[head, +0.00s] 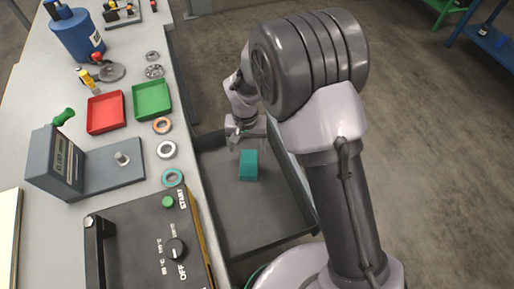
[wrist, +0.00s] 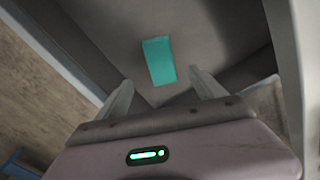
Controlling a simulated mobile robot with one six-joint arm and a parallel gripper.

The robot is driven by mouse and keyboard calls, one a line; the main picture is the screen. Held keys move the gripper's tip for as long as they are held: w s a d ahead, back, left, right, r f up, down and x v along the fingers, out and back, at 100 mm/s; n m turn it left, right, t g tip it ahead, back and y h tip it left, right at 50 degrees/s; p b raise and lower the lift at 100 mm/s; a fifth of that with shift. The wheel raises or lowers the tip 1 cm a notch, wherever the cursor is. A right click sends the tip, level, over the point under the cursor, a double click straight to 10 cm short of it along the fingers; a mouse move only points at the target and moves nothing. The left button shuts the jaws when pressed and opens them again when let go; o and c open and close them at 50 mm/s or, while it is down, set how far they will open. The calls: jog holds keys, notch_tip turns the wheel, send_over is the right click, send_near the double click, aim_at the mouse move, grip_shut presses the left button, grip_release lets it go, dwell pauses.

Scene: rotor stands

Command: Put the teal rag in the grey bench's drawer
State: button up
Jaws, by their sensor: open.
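The teal rag (head: 249,165) is a small folded block lying inside the grey bench's open drawer (head: 245,222), toward its far part. The drawer is pulled out from the right side of the bench (head: 187,95). My gripper (head: 249,140) is over the far end of the drawer, just beyond the rag in the head view. In the wrist view the rag (wrist: 159,61) lies on the drawer floor ahead of the open fingers (wrist: 162,88). The fingers are apart and nothing is between them.
The bench top holds a red tray (head: 106,112), a green tray (head: 151,99), several rings, a blue canister (head: 75,32), a grey device (head: 62,163) and a black control box (head: 150,245). Blue and green stands are at the far right. The floor to the right is clear.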

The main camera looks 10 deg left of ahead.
jog(key=s+d+r+m+t+y, duration=0.1)
jog(key=d+r, duration=0.5)
jog(key=r, duration=0.4)
jog(key=s+d+r+m+t, duration=0.1)
jog(key=d+r+m, duration=0.1)
jog(key=d+r, duration=0.55)
jog(key=s+d+r+m+t, duration=0.1)
jog(key=s+d+r+t, duration=0.1)
jog(key=s+d+r, duration=0.2)
jog(key=s+d+r+m+t+y, duration=0.1)
jog(key=s+d+r, duration=0.4)
jog(key=s, duration=0.6)
notch_tip(320, 180, up, 2)
jog(key=shift+r+m+t, duration=0.2)
jog(key=shift+m+t, duration=0.2)
jog(key=shift+m, duration=0.2)
jog(key=shift+s+f, duration=0.1)
